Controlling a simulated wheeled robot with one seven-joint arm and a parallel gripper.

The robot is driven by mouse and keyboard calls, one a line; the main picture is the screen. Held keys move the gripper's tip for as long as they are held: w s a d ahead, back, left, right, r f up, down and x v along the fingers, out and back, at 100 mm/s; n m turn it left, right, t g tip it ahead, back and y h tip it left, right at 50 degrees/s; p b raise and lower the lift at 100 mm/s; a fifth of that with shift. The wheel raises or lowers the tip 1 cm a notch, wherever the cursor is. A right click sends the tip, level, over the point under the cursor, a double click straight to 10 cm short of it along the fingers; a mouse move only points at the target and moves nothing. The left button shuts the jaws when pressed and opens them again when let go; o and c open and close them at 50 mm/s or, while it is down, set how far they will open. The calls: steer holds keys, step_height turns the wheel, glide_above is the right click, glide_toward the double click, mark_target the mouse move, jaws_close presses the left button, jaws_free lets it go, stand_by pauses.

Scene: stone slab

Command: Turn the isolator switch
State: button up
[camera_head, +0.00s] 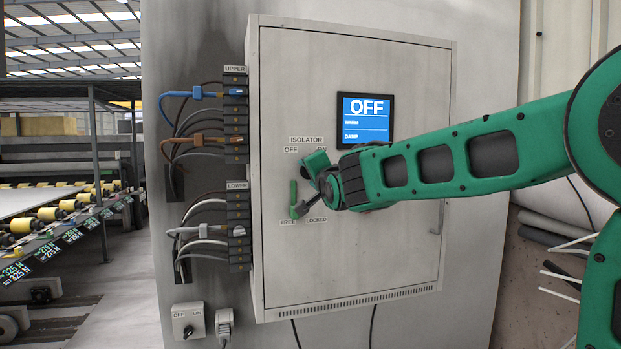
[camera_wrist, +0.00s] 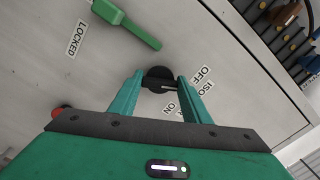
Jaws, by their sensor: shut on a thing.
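The isolator switch (camera_wrist: 157,73) is a small round black knob on the grey cabinet door, seen in the wrist view near the OFF and ON labels. My gripper (camera_wrist: 161,87) has its two teal fingers on either side of the knob, shut on it. In the head view my gripper (camera_head: 309,184) is against the door below the ISOLATOR label and hides the knob. A green lever (camera_head: 293,193) hangs roughly upright just left of my gripper, above the FREE label. It also shows in the wrist view (camera_wrist: 128,23). The screen (camera_head: 365,119) reads OFF.
Terminal blocks with blue, brown and grey plugs (camera_head: 203,93) line the cabinet's left side. A door handle (camera_head: 436,217) is at the lower right of the door. A small OFF/ON wall switch (camera_head: 188,320) sits below. The lower door face is clear.

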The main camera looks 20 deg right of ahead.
steer(key=shift+a+f+n, duration=0.15)
steer(key=shift+f+n, duration=0.2)
steer(key=shift+n, duration=0.85)
steer(key=shift+f, duration=0.1)
steer(key=o, duration=1)
steer(key=shift+o, duration=0.2)
steer(key=shift+r, duration=0.2)
steer(key=s, duration=1)
steer(key=shift+s, duration=0.3)
